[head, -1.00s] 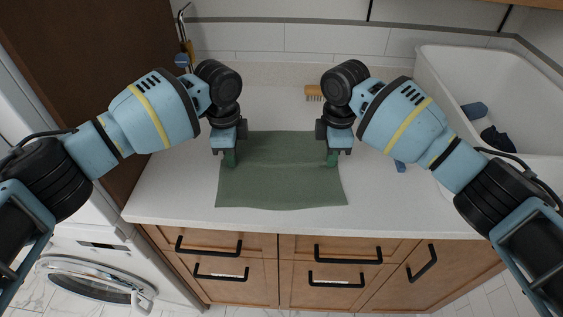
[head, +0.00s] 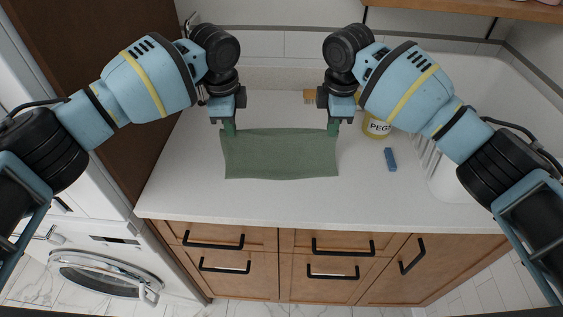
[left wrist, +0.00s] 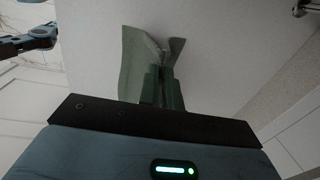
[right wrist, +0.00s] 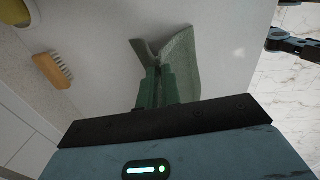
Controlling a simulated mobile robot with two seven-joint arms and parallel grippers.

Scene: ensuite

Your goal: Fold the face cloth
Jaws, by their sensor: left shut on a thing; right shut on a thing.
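The green face cloth (head: 281,156) spans the gap between my two grippers as a wide band over the white counter. My left gripper (head: 229,129) is shut on its upper left corner, and my right gripper (head: 333,129) is shut on its upper right corner. In the left wrist view the cloth (left wrist: 134,58) is pinched between the fingers and spreads out beyond them. In the right wrist view the cloth (right wrist: 186,60) is likewise pinched at the fingertips. I cannot tell how much of its lower edge touches the counter.
A yellow jar marked PEGS (head: 377,127) and a blue block (head: 390,160) stand right of the cloth. A wooden brush (right wrist: 53,70) lies behind. The white sink (head: 455,185) is at the right. The counter (head: 260,203) is clear in front of the cloth.

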